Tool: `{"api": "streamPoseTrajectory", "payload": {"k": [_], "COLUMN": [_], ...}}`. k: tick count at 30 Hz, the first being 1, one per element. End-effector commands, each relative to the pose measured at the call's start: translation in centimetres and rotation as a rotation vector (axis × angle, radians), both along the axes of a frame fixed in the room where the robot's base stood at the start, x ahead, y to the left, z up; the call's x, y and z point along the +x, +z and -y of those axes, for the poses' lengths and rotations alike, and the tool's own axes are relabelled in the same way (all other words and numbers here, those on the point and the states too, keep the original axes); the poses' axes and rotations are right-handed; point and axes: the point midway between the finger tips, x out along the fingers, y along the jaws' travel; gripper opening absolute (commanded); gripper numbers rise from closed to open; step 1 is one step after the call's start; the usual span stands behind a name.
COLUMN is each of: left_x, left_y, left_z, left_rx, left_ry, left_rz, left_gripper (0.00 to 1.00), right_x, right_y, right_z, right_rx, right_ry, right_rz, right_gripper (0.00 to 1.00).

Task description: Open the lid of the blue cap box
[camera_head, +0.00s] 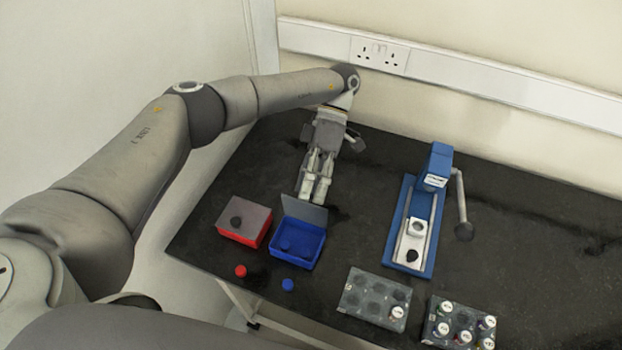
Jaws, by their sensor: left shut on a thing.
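The blue cap box (305,257) stands near the front left of the dark table, with its inside showing and a dark, unclear shape in it. Its grey lid (303,211) stands raised along the back edge. My left gripper (314,196) reaches from behind the box, pointing toward the front. Its fingertips are at the lid's upper edge, shut on the lid. The exact contact is too small to make out. My right gripper is not in view.
A red box (251,229) with a closed grey lid stands left of the blue box. A red cap (240,271) and a blue cap (288,285) lie in front. A blue press (424,204) and two vial racks (351,299) (438,335) stand to the right.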

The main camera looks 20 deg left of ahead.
Motion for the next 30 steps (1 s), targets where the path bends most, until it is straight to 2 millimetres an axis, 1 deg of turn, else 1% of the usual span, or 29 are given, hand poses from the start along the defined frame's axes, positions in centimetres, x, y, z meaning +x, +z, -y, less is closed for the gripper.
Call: {"api": "streamPoseTrajectory", "payload": {"k": [1,4,9,17,30], "left_x": [0.0,0.5,2.0,3.5,4.5], "left_y": [-0.6,-0.1,1.5,3.3,4.5], "left_z": [0.4,0.4,0.3,0.1,0.0], "left_rx": [-0.003,-0.002,0.000,0.003,0.003], "left_ry": [0.004,0.004,0.005,0.004,0.000], "left_rz": [0.007,0.008,0.013,0.011,-0.008], "left_gripper": [0.42,0.42,0.42,0.42,0.42], "right_x": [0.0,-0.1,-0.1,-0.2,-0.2], "right_y": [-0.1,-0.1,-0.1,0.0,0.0], "right_z": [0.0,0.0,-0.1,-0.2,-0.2], "right_rx": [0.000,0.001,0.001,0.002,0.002], "right_ry": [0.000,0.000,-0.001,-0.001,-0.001], "right_rz": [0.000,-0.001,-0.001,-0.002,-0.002], "right_gripper": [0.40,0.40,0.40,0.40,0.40]}}
